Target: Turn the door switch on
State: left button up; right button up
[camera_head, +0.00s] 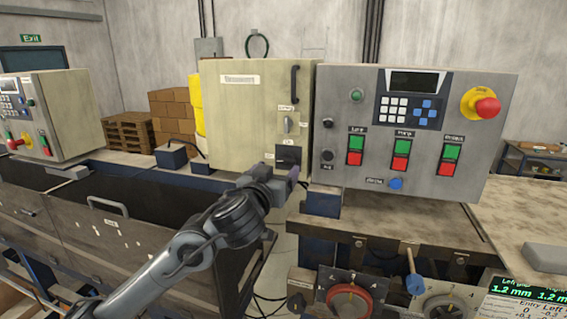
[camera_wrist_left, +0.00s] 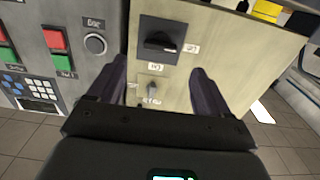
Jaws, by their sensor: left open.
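The beige cabinet door (camera_head: 240,120) carries two rotary controls below its black handle (camera_head: 295,84). One is a small light-coloured switch (camera_head: 288,122); below it is a black rotary switch (camera_head: 288,153). Their labels are too small to read, so I cannot tell which is the door switch. My left gripper (camera_head: 290,174) is just in front of the black switch and partly covers its lower edge. In the left wrist view, the picture is turned over: the open, empty fingers (camera_wrist_left: 160,82) frame the small switch (camera_wrist_left: 153,87), with the black switch (camera_wrist_left: 160,42) beyond them. My right gripper is out of view.
A grey control panel (camera_head: 340,90) with buttons and a red emergency stop (camera_head: 487,107) stands close on the right of the cabinet. Below it are a ledge (camera_head: 400,212) and a red knob (camera_head: 349,300). Dark machine covers (camera_head: 120,245) lie left of my arm.

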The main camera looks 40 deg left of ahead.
aim_at(286, 160)
pick_arm(q)
jog(key=shift+p+x, duration=0.45)
jog(key=shift+x, duration=2.6)
jog(key=c, duration=1)
jog(key=shift+c, duration=0.2)
